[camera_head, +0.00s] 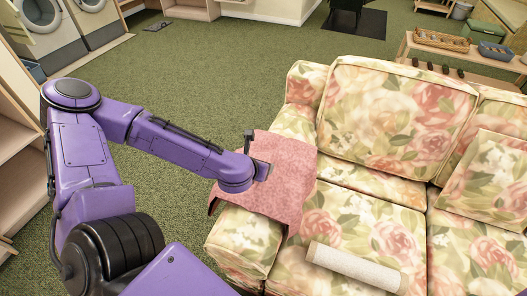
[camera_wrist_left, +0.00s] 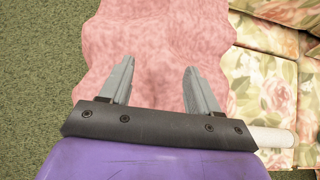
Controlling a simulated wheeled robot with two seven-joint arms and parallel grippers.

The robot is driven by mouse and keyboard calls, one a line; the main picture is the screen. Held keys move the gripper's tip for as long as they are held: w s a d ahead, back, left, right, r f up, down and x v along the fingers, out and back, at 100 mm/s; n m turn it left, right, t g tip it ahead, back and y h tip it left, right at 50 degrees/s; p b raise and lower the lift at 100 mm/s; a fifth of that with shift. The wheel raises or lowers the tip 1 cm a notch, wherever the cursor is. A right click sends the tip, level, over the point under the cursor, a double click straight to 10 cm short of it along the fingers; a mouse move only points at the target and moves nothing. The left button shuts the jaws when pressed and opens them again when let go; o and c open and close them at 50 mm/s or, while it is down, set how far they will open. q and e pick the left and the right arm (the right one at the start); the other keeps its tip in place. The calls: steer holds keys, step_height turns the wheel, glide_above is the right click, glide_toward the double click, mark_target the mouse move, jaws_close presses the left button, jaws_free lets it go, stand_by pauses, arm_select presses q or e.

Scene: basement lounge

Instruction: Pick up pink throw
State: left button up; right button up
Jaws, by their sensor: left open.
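The pink throw (camera_head: 285,172) is draped over the left armrest of the floral sofa (camera_head: 390,130), its edges hanging down. In the left wrist view the throw (camera_wrist_left: 165,40) fills the middle, under and ahead of my fingers. My left gripper (camera_wrist_left: 158,75) is open there, with its two grey fingers apart and pink fabric showing between them. I cannot tell whether the fingertips touch the fabric. In the head view my left wrist is over the throw's left part, and the fingers are mostly hidden. My right gripper is in neither view.
A pale cylindrical roll (camera_head: 355,268) lies on the sofa seat near the front. A cushion (camera_head: 488,180) rests at the right. Wooden shelving (camera_head: 18,140) stands at the left edge. Green carpet (camera_head: 215,90) is clear behind my arm. A shoe rack (camera_head: 465,62) stands behind the sofa.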

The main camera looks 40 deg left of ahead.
mark_target(270, 160)
arm_select(q)
steer(key=x, duration=0.3)
steer(key=b+x, duration=0.1)
steer(key=x, duration=0.7)
steer(key=shift+w+d+r, duration=0.1)
steer(key=shift+w+d, duration=0.05)
steer(key=shift+d, duration=0.2)
steer(key=shift+r, duration=0.1)
jaws_close()
